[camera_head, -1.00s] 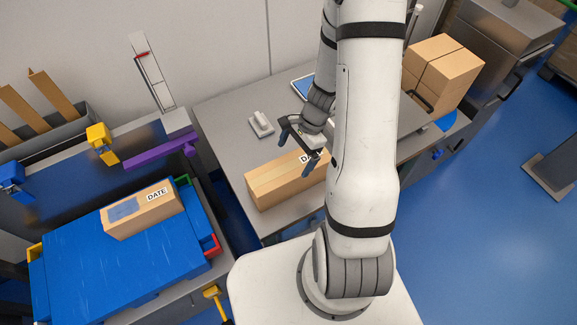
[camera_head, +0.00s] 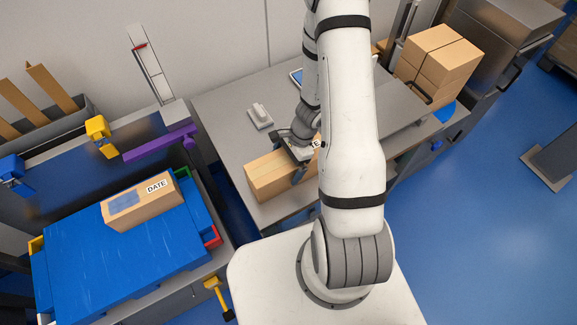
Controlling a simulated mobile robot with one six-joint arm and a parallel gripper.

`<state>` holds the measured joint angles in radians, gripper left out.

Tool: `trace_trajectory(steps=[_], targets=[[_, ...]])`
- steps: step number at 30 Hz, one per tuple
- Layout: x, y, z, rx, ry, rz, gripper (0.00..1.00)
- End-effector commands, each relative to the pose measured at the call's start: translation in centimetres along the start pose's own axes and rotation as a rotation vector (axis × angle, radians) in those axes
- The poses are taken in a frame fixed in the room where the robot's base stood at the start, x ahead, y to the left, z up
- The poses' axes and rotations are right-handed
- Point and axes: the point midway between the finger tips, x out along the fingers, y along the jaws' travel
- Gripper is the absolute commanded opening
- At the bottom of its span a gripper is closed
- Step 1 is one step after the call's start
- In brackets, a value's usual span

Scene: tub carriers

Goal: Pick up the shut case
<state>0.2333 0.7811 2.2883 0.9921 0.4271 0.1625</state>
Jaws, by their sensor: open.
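A long cardboard case (camera_head: 268,176) lies on the grey table. Its visible top looks closed, with a seam along it, and my arm hides its right end and most of its printed label. My gripper (camera_head: 292,158) is open over this case, with one finger at the far side and one down by the near face. I cannot tell whether the fingers touch it. A second cardboard case (camera_head: 160,202), marked DATE, lies on the blue platform at the left. It has a blue-grey patch on top that could be an opening or a film.
The grey table (camera_head: 222,105) also holds a small light-grey device (camera_head: 260,116) and a tablet (camera_head: 296,77) behind the gripper. Stacked cartons (camera_head: 440,55) stand at the right. A purple clamp bar (camera_head: 160,144) lies between the blue platform (camera_head: 120,262) and the wall.

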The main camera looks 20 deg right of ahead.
Motion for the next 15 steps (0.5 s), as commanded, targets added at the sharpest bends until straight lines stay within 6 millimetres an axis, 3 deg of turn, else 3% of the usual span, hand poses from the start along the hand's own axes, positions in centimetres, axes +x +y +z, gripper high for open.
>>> trace_trajectory(steps=[4, 15], targets=[[-0.04, -0.02, 0.00, -0.001, 0.000, 0.000, 0.98], [-0.07, -0.01, 0.01, -0.001, 0.000, 0.000, 0.68]])
